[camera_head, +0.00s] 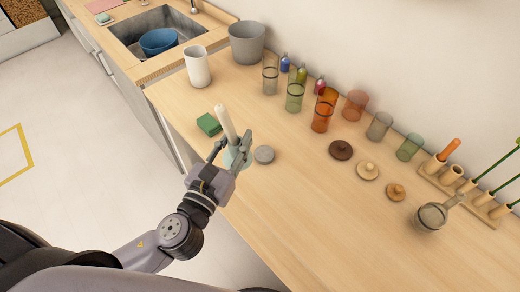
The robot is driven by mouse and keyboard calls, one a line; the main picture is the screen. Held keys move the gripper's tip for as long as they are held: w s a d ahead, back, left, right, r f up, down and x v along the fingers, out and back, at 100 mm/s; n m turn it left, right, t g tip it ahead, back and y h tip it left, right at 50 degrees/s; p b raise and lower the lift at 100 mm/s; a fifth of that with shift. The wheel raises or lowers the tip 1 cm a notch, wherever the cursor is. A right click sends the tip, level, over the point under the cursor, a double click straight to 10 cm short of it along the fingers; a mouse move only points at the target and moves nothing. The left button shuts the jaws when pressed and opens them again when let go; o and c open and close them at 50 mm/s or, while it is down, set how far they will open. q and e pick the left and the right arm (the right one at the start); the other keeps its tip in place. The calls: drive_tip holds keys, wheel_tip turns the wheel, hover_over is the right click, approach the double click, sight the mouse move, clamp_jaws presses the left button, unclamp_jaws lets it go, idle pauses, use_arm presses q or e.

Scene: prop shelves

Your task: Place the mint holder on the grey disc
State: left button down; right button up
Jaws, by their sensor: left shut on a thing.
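The mint holder (230,160) is a pale green piece with a tall white candle (226,121) standing in it, tilted slightly left in the picture. My left gripper (231,147) is shut on the mint holder, and its fingers hide part of the holder. The grey disc (264,155) lies on the counter just right of the gripper. The holder is beside the disc, not over it. Whether the holder touches the counter cannot be told. My right gripper is not in view.
A green block (208,124) lies behind the gripper, and a white cup (198,66) stands farther back. Glasses, including an orange one (324,110), and lids (341,150) line the wall side. A strainer (432,215) lies at right. The front counter (320,225) is clear.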

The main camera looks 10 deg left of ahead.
use_arm(q)
drive_tip(key=w+d+r+m+g+h+p, duration=0.1)
drive_tip(key=w+d+r+h, duration=0.1)
drive_tip(key=w+r, duration=0.3)
drive_tip(key=w+d+r+m+h+p, duration=0.1)
drive_tip(key=w+d+r+m+h, duration=0.15)
drive_tip(key=w, duration=0.45)
drive_tip(key=b, duration=0.4)
hover_over(264, 153)
wheel_tip(264, 153, down, 16)
drive_tip(key=shift+n, duration=0.35)
wheel_tip(264, 153, down, 4)
drive_tip(key=shift+b, duration=0.95)
